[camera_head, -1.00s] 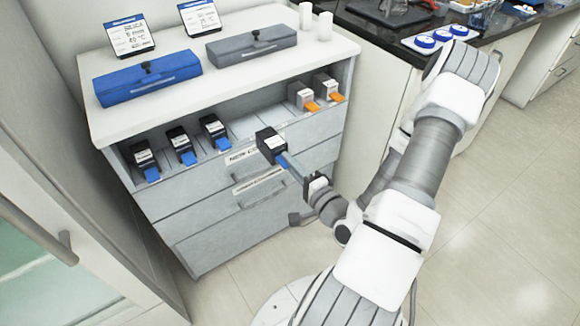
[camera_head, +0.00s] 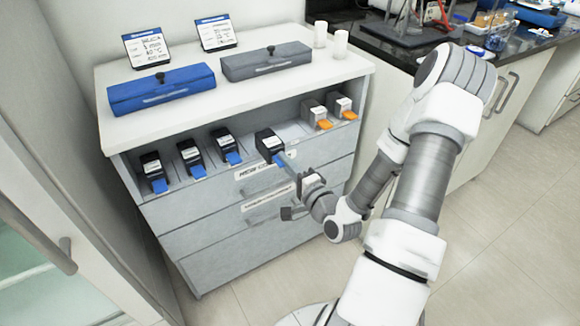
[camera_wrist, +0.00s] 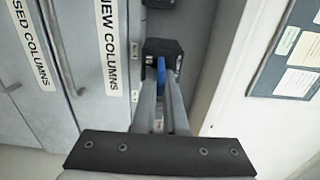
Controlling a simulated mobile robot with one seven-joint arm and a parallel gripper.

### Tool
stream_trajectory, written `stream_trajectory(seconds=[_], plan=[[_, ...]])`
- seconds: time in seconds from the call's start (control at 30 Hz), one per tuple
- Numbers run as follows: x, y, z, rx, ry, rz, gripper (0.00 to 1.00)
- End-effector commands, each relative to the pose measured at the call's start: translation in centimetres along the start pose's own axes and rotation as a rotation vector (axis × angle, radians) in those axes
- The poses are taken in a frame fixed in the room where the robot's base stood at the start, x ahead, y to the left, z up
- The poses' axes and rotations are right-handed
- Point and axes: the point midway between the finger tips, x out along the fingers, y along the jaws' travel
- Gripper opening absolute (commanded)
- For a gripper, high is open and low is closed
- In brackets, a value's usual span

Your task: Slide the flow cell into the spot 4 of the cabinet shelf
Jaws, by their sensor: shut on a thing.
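The flow cell (camera_head: 268,144), a black block with a white label and a blue tab, is at the front of the cabinet shelf (camera_head: 290,131), in the gap between the blue-tabbed and orange-tabbed units. My gripper (camera_head: 285,162) is shut on its blue tab and reaches in from the front right. In the wrist view the black block (camera_wrist: 163,47) and blue tab (camera_wrist: 161,72) show beyond and between the fingers (camera_wrist: 161,92). Whether the block rests on the shelf or hangs just above it cannot be told. Its far end is hidden.
Several blue-tabbed units, including one nearby (camera_head: 225,145), stand on the shelf to the left. Two orange-tabbed units (camera_head: 315,114) stand to the right. Drawers (camera_head: 215,235) lie below. The cabinet top holds a blue case (camera_head: 160,92) and a grey case (camera_head: 266,62).

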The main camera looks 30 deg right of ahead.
Motion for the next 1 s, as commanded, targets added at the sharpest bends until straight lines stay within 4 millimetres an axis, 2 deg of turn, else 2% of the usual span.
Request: stream_trajectory(seconds=[1.0], plan=[[7.0, -0.1, -0.1, -0.002, -0.001, -0.003, 0.00]])
